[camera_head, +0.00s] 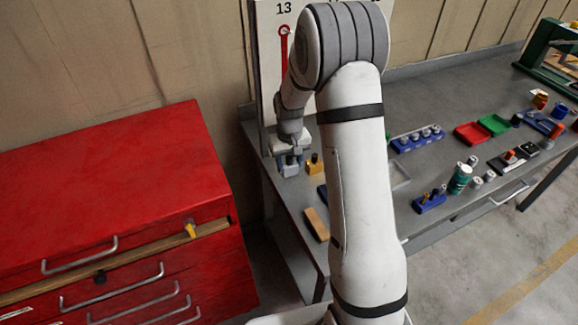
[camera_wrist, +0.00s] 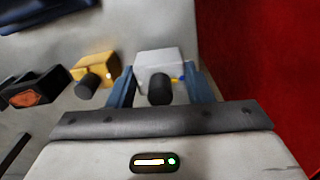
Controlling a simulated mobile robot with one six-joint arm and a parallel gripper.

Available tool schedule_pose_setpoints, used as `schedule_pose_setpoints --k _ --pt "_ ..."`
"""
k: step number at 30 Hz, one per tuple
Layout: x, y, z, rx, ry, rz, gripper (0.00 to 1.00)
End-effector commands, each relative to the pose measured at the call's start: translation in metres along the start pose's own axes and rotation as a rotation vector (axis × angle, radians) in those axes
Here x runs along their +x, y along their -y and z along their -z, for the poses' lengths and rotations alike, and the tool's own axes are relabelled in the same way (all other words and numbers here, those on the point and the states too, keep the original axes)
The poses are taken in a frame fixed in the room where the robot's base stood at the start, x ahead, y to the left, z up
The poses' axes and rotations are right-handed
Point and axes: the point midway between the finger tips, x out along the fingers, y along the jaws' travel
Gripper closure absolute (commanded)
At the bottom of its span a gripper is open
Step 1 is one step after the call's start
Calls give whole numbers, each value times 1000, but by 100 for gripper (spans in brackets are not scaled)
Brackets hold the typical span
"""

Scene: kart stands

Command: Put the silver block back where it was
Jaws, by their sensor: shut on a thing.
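The silver block (camera_wrist: 160,57) sits between the two blue fingers of my gripper (camera_wrist: 160,85) in the wrist view, with a dark round knob facing the camera. My gripper is shut on it. In the head view, the silver block (camera_head: 290,170) shows below my gripper (camera_head: 289,158), near the left end of the grey bench. A yellow block (camera_head: 314,166) with a dark knob is just right of it; it also shows in the wrist view (camera_wrist: 95,70), left of the silver block. I cannot tell if the silver block touches the bench.
A red drawer cabinet (camera_head: 110,200) stands left of the bench (camera_head: 375,165). A board with a red gauge (camera_head: 284,45) rises behind my gripper. A tan block (camera_head: 316,223) lies at the front edge. A blue rack (camera_head: 417,139) and red and green trays (camera_head: 470,133) lie right.

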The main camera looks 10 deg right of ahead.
Motion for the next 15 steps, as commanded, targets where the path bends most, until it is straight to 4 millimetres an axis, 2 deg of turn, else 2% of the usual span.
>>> schedule_pose_setpoints --k 5,15 --pt "23 -1 -1 2 3 0 92" --pt "29 -2 0 3 0 0 92"
